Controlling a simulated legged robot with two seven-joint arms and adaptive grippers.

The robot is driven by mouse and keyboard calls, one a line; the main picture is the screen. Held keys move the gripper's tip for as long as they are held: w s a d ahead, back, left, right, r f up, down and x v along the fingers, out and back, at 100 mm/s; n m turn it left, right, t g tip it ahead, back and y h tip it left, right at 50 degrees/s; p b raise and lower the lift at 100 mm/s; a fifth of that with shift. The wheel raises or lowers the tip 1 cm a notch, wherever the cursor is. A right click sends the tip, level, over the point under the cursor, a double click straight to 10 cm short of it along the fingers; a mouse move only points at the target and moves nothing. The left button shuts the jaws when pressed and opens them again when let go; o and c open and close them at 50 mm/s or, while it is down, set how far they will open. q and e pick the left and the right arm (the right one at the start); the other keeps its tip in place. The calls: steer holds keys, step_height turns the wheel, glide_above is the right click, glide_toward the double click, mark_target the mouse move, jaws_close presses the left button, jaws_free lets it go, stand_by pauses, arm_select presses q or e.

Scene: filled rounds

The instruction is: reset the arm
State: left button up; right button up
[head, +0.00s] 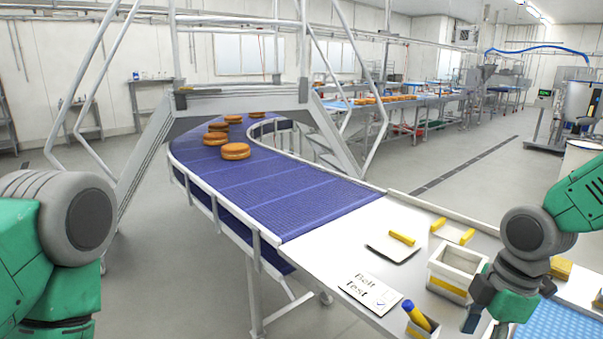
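My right arm comes in from the right edge, bent, with its dark and green gripper (486,324) pointing down over the white table. Its fingers look apart with nothing between them, though the lower end is close to the bottom edge of the picture. It hangs just right of a blue and yellow marker-like object (417,316) and in front of a white box with a yellow band (456,271). My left arm shows only as a green and grey part at the lower left; its gripper is out of view.
A blue conveyor belt (300,196) carries several orange-brown filled rounds (235,151). On the white table (322,256) lie a "Belt Test" card (370,295) and scrapers with yellow handles (402,238). A blue mat (560,325) lies at lower right. Metal steps (145,165) bridge the belt.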

steer(key=s+a+f+m+b, duration=0.1)
steer(key=s+f+m+b, duration=0.4)
steer(key=f, duration=0.8)
steer(key=s+a+f+m+b, duration=0.25)
steer(key=s+f+m, duration=0.4)
steer(key=f, duration=0.75)
arm_select(q)
step_height(320, 180, down, 12)
steer(key=d+b, duration=0.1)
steer(key=b, duration=0.3)
steer(key=shift+w+d+r, duration=0.15)
steer(key=shift+w+d, duration=0.05)
arm_select(e)
steer(key=s+d+f+m+h, duration=0.1)
steer(key=s+d+f+m, duration=0.3)
steer(key=s+f, duration=0.5)
steer(key=shift+s+d+m+t+h, duration=0.3)
steer(key=shift+s+d+m+h, duration=0.1)
steer(key=shift+s, duration=0.3)
arm_select(q)
steer(key=shift+a, duration=0.3)
arm_select(e)
steer(key=shift+a+r, duration=0.1)
steer(key=shift+a, duration=0.25)
